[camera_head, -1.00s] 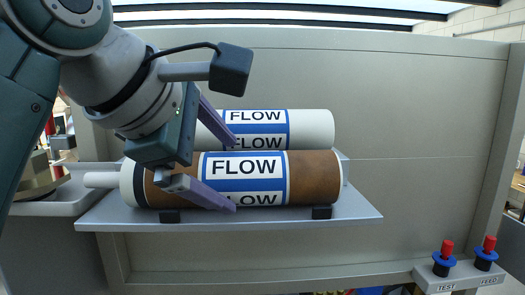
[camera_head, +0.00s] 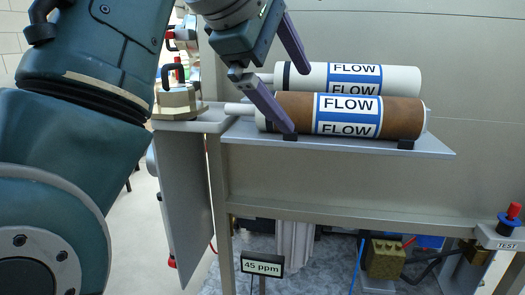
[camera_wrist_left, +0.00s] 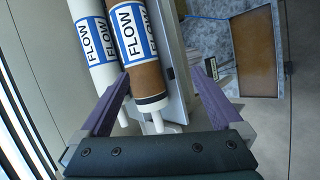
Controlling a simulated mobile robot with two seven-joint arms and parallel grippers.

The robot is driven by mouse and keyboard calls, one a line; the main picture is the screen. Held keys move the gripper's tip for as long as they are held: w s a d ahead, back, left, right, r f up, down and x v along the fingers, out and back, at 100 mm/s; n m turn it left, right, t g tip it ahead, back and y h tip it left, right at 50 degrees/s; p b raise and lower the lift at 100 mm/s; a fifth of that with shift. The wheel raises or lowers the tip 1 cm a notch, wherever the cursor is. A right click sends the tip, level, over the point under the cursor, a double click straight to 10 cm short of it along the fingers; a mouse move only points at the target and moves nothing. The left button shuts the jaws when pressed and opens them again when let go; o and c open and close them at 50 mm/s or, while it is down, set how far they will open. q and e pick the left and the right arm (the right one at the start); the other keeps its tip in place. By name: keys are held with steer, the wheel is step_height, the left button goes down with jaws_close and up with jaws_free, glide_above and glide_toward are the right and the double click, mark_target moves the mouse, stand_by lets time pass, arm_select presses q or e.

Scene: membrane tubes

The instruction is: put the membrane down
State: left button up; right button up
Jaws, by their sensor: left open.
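A brown membrane tube (camera_head: 400,117) with a blue and white FLOW label lies level on two black supports on a grey shelf (camera_head: 330,144). A white membrane tube (camera_head: 400,79) with the same label lies behind it. My left gripper (camera_head: 296,98) is open with purple fingers near the left end of the tubes, holding nothing. In the left wrist view, the brown tube's (camera_wrist_left: 149,78) near end and white nozzle show between the open fingers (camera_wrist_left: 161,75); the white tube (camera_wrist_left: 101,74) lies left of it. Contact cannot be told. My right gripper is not in view.
A brass-coloured fitting (camera_head: 178,100) stands on a ledge left of the shelf. Red and blue TEST knob (camera_head: 510,218) is at the right edge. A 45 ppm display (camera_head: 262,264) stands below the shelf. The panel above the tubes is clear.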

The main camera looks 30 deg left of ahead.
arm_select(q)
steer(key=s+a+f+m+g+y, duration=0.1)
steer(key=s+a+f+m+g, duration=0.1)
steer(key=s+f+m, duration=0.65)
steer(key=s+f+m+g, duration=0.1)
steer(key=s+f+m, duration=0.4)
steer(key=s, duration=0.5)
steer(key=s+a+f+m+g+y, duration=0.1)
steer(key=s+f+m+g, duration=0.1)
steer(key=s+f+m, duration=0.4)
steer(key=s+f, duration=0.3)
steer(key=s, duration=0.1)
steer(key=shift+s+a+g, duration=0.15)
steer(key=shift+a+g, duration=0.1)
steer(key=shift+g, duration=0.05)
